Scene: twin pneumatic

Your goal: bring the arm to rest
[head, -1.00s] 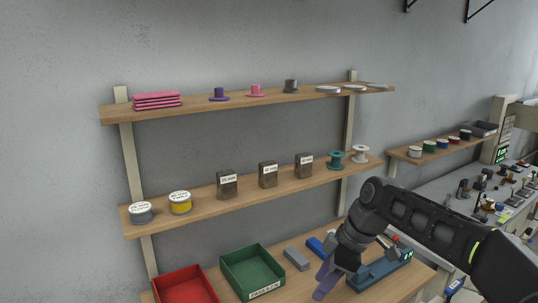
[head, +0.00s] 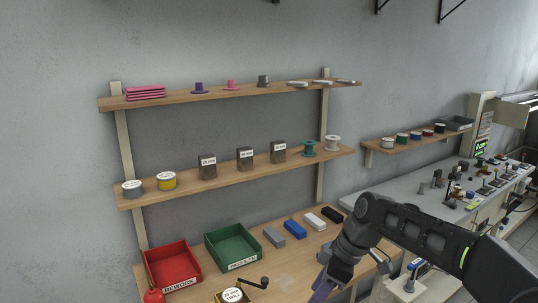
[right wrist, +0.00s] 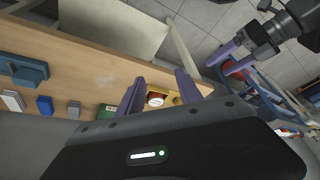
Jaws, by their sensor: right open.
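My right arm comes in from the right in the head view, and its gripper (head: 322,289) hangs over the bench's front right part, partly cut off by the lower edge. In the right wrist view my right gripper (right wrist: 160,88) shows two purple fingers spread apart with nothing held between them. A round white-labelled item lies beyond the fingers, below them in depth. My left gripper (right wrist: 226,64) shows at the upper right of the right wrist view, its purple fingers apart; it is outside the head view.
The wooden bench (head: 205,285) holds a red bin (head: 193,254), a green bin (head: 206,240), several small blocks and a crank device (head: 263,283). A blue fixture (right wrist: 30,75) shows in the right wrist view. Two shelves hang above. A grey side bench (head: 400,192) stands at right.

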